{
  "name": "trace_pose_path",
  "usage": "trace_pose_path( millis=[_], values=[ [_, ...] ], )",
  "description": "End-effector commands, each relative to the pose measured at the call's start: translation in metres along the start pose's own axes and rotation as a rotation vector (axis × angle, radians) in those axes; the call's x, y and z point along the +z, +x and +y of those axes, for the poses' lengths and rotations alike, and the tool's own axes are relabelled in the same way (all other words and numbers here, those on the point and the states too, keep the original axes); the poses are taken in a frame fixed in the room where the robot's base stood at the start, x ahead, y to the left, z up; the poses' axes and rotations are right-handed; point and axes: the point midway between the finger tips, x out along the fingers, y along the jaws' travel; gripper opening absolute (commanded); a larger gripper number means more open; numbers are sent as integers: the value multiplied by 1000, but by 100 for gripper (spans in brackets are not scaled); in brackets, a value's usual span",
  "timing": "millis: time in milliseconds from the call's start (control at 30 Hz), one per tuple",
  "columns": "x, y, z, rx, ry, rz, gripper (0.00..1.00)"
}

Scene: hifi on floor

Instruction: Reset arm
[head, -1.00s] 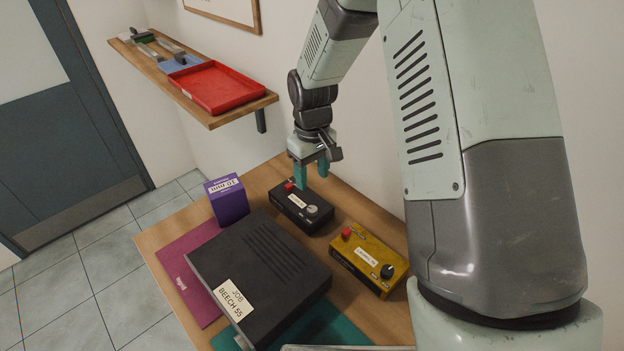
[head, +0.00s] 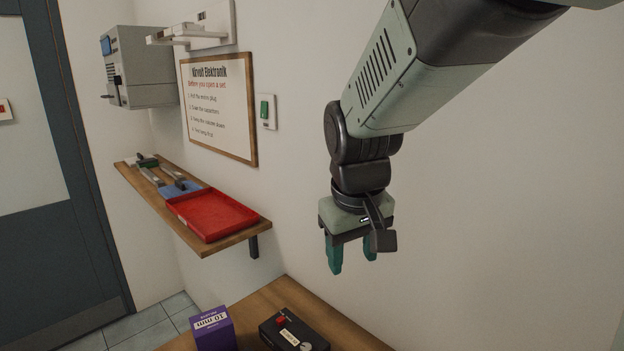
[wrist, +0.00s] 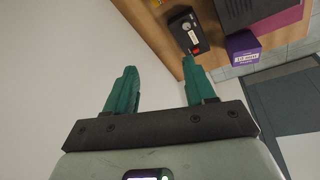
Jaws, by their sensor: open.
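My gripper (head: 352,264) hangs in the air in front of the white wall, above the wooden table (head: 268,300), with its teal fingers pointing down. The fingers are apart and nothing is between them. In the wrist view my gripper (wrist: 155,88) also shows its two fingers spread and empty. Below it and to the left in the head view, a black box (head: 300,332) with a red button and a pale label stands on the table. The black box shows in the wrist view (wrist: 182,24) too, beyond the fingertips.
A purple box (head: 212,330) stands left of the black box. A wooden wall shelf (head: 190,232) holds a red tray (head: 212,214) and tools. A framed sign (head: 220,105), a green switch (head: 266,110) and a grey wall unit (head: 143,65) are on the walls. The air around my gripper is clear.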

Motion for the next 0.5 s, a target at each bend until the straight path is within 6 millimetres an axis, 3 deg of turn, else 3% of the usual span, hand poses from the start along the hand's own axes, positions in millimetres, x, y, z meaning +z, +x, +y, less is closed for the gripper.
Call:
trace_pose_path(
  millis=[33, 200, 333, 500],
  values=[
    [15, -21, 3, 12, 37, 32, 55],
    [68, -71, 5, 29, 161, 116, 55],
    [108, -94, 1, 28, 247, 178, 55],
    [144, -107, -6, 18, 323, 235, 55]
  ],
)
